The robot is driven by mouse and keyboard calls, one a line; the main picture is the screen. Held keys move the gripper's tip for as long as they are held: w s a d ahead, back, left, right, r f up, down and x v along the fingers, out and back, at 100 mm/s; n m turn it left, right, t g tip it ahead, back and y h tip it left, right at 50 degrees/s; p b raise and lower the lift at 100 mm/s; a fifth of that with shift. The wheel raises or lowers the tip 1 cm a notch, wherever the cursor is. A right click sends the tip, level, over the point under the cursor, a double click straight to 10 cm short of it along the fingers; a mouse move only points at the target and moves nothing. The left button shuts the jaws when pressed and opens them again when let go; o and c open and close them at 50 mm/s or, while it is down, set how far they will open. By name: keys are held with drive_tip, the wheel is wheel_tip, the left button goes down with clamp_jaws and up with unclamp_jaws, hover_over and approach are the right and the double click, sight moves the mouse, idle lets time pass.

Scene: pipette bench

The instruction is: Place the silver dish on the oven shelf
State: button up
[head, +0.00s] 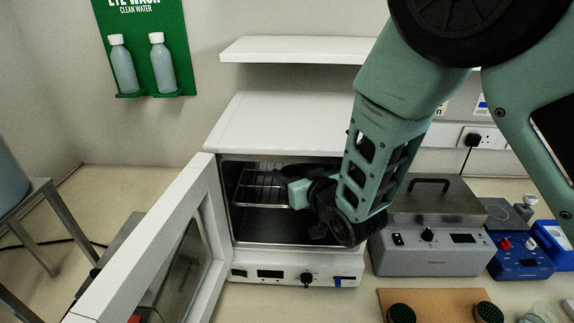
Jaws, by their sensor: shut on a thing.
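A white oven (285,130) stands open on the bench, with a wire shelf (250,193) inside its chamber. My gripper (284,187) reaches into the oven from the right, at about the level of the shelf. It is shut on the silver dish (263,183), which shows only as a small dark grey shape at the fingertips, over the shelf. My arm and the gripper body hide the right part of the chamber. I cannot tell whether the dish touches the shelf wires.
The oven door (150,265) is swung open toward the front left. A grey lidded bath (430,228) stands close to the oven's right side, with a blue device (518,250) beyond it. A white wall shelf (295,50) hangs above the oven.

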drive_tip(key=shift+s+f, duration=0.1)
drive_tip(key=shift+f, duration=0.5)
drive_tip(key=shift+s+d+r, duration=0.1)
drive_tip(key=shift+s+r, duration=0.05)
drive_tip(key=shift+f, duration=0.25)
drive_tip(key=o, duration=1)
drive_tip(key=shift+r, duration=0.1)
